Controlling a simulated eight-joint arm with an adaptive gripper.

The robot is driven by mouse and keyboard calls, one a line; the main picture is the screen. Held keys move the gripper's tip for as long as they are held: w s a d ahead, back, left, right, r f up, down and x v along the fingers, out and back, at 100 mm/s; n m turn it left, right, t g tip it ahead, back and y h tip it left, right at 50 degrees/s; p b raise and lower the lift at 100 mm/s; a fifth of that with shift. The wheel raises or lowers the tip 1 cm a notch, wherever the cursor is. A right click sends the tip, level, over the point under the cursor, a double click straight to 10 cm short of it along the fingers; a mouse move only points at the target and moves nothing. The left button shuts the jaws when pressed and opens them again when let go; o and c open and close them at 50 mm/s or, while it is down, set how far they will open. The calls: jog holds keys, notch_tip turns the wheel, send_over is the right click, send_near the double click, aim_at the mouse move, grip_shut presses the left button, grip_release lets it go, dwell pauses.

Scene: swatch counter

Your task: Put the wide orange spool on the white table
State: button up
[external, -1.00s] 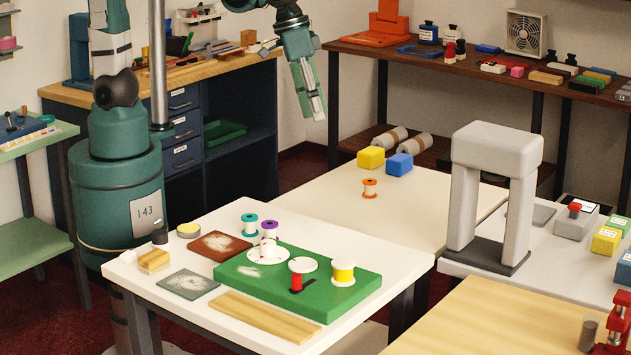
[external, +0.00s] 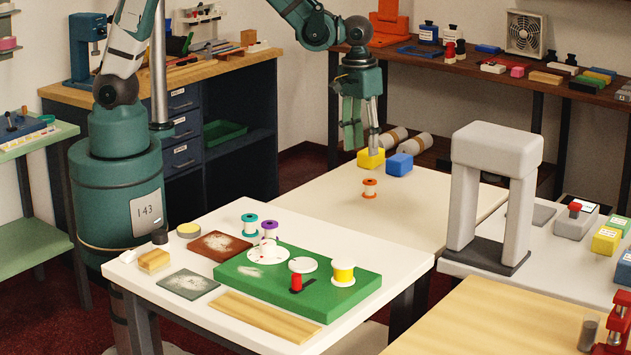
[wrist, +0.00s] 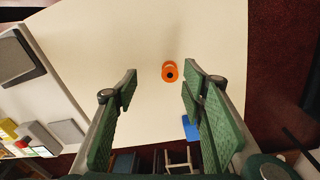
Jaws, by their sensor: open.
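The orange spool (external: 370,188) stands upright on the cream table (external: 430,210) behind the front table. It also shows in the wrist view (wrist: 168,72), seen from above between my fingertips but farther off. My gripper (external: 364,150) is open and empty, above and slightly behind the spool, clear of it. Both green fingers show spread apart in the wrist view (wrist: 160,76).
A yellow block (external: 370,158) and a blue block (external: 399,164) stand behind the orange spool, close to my gripper. A tall grey arch (external: 496,150) stands to the right. The cream table is bare around the spool. Dark and light pads lie on the white table's left side.

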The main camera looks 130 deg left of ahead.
jog(key=n, duration=0.2)
send_over(370, 181)
jog(key=shift+g, duration=0.3)
notch_tip(370, 181, down, 5)
jog(key=shift+a+r, duration=0.1)
jog(key=shift+a, duration=0.05)
jog(key=shift+f, duration=1.3)
jog(key=shift+f, duration=0.1)
jog(key=shift+f+b, duration=0.45)
jog(key=shift+f, duration=2.1)
jog(key=c, duration=0.9)
